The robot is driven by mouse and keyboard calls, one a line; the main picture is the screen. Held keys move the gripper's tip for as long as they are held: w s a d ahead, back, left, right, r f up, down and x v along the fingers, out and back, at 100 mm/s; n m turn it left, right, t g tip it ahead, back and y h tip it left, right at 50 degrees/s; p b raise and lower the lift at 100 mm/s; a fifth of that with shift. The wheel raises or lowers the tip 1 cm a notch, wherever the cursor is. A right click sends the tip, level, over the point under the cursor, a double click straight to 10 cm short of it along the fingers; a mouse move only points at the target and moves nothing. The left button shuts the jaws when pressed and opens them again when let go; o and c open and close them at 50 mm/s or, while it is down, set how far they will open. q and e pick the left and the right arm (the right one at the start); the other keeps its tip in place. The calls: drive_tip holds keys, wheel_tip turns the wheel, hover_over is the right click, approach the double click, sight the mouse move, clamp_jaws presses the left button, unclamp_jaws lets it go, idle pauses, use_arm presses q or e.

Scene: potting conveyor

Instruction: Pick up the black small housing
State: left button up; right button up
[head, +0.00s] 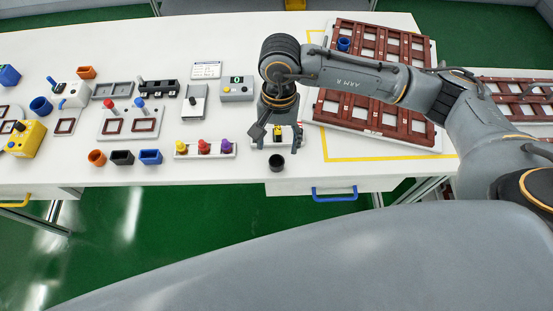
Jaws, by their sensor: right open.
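A small round black housing (277,162) stands upright on the white table near its front edge. A second, squarer black housing (122,157) stands further left, between an orange housing (97,157) and a blue housing (150,157). I cannot tell from shape alone which black one the task names. My right gripper (277,137) is open and points down just behind the round black housing, apart from it. A small yellow and black item (278,132) shows between its fingers. My left gripper is not in view.
A strip with yellow, red and purple knobs (205,155) lies left of the right gripper. A grey box with a green display (237,90) stands behind it. Brown-framed trays (365,85) fill the right. The white table front (225,172) is mostly clear.

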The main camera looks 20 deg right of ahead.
sight(277, 166)
drive_tip(key=shift+s+f, duration=0.1)
drive_tip(key=shift+f, duration=0.8)
drive_tip(key=shift+s+a+f+p, duration=0.1)
drive_tip(key=shift+f+p, duration=0.5)
drive_tip(key=shift+p, duration=0.1)
wheel_tip(277, 166, down, 4)
drive_tip(key=shift+s+r+p, duration=0.1)
drive_tip(key=shift+r+p, duration=0.15)
drive_tip(key=shift+p, duration=0.5)
drive_tip(key=shift+f, duration=0.35)
drive_tip(key=c, duration=0.9)
